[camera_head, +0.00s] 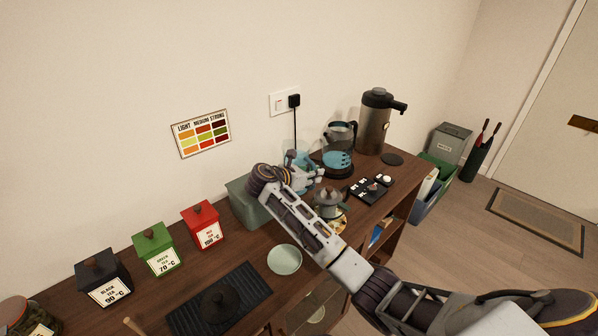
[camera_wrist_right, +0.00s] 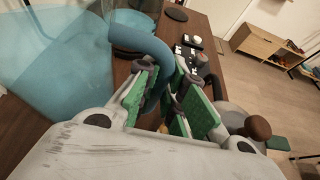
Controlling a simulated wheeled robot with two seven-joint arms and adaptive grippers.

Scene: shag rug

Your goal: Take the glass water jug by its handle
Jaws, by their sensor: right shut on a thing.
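The glass water jug (camera_head: 291,156) stands at the back of the wooden counter by the wall, partly hidden behind my right gripper (camera_head: 306,182). In the right wrist view the clear jug (camera_wrist_right: 55,70), with bluish water, fills the left side. Its thick blue handle (camera_wrist_right: 152,52) curves down between the green pads of my right gripper (camera_wrist_right: 165,92). The gripper is shut on the handle, with a finger on either side of it. The jug's base is hidden in the head view. My left gripper is out of view.
A glass kettle (camera_head: 338,161) stands close right of the jug, with a tall dispenser (camera_head: 374,122) beyond. A green-grey box (camera_head: 246,205) is left of the gripper. A small metal teapot (camera_head: 328,204) and a pale bowl (camera_head: 285,259) stand near my forearm.

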